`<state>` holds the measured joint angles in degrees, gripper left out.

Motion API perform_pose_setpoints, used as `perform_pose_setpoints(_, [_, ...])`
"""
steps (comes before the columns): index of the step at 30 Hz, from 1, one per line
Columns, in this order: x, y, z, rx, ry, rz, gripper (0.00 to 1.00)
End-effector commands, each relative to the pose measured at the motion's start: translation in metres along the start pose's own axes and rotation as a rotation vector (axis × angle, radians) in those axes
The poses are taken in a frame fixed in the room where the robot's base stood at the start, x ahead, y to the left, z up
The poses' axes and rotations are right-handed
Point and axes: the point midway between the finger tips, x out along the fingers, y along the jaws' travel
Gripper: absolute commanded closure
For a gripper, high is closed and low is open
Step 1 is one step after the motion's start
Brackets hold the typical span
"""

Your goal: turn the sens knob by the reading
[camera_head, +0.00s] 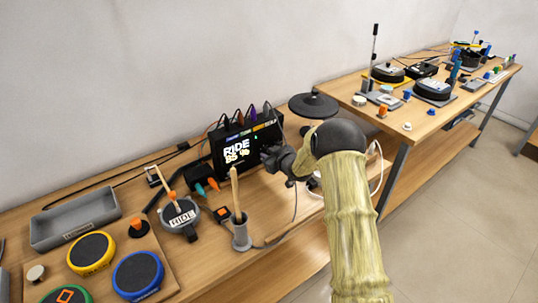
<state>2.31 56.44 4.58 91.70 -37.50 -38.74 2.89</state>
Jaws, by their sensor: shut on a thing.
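The black drum module (246,149) stands on the near bench against the wall, with colored labels and cables along its top. Its lit screen (237,151) reads "RIDE" with a percent figure below that looks like 85 %, though the digits are small. My gripper (268,156) is at the right part of the module's front, just right of the screen. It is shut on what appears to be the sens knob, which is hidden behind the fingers. My arm in a tan sleeve comes in from the lower right and hides part of the bench.
A black cymbal pad (313,104) stands right of the module. Yellow (91,252) and blue (138,273) pads and a grey tray (76,219) lie left.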

Motion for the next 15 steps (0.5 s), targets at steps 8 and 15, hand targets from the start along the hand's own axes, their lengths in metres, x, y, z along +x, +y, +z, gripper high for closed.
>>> perform_pose_setpoints(8, [0.0009, -0.0011, 0.0021, -0.028, 0.000, 0.011, 0.98])
perform_pose_setpoints(15, [0.0021, -0.0031, 0.0042, -0.109, 0.002, 0.044, 0.98])
